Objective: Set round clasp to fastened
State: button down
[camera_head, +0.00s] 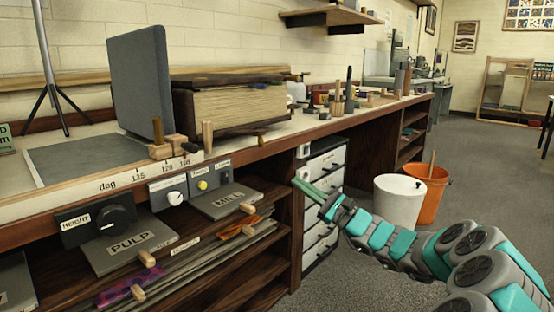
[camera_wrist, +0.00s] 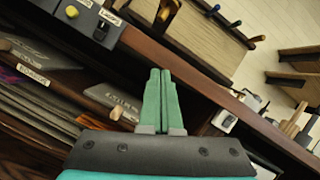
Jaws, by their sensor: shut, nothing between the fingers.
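My gripper (camera_head: 297,183) is shut and empty, its green fingers pressed together, in front of the bench below the tabletop's front edge. It also shows in the wrist view (camera_wrist: 160,72), pointing toward the bench front. I cannot pick out the round clasp with certainty. A small brass-coloured piece (camera_head: 262,139) shows at the lower front of the thick book-like block (camera_head: 235,108). A small white fitting with a dark spot (camera_head: 304,151) sits under the bench edge, near the gripper; it seems to show in the wrist view (camera_wrist: 225,120). My gripper touches neither.
A HEIGHT dial (camera_head: 108,221), a white knob (camera_head: 175,198) and a yellow button (camera_head: 202,185) sit along the bench front. Shelves below hold PULP (camera_head: 135,240) and MILK (camera_head: 225,201) boards. White drawers (camera_head: 325,165), a white bin (camera_head: 398,205) and an orange bucket (camera_head: 432,190) stand right.

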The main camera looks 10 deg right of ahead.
jog(key=shift+w+a, duration=0.1)
jog(key=w+a+r, duration=0.5)
jog(key=a+r, duration=0.2)
jog(key=shift+a+r, duration=0.2)
jog(key=shift+r, duration=0.05)
dwell(0.4)
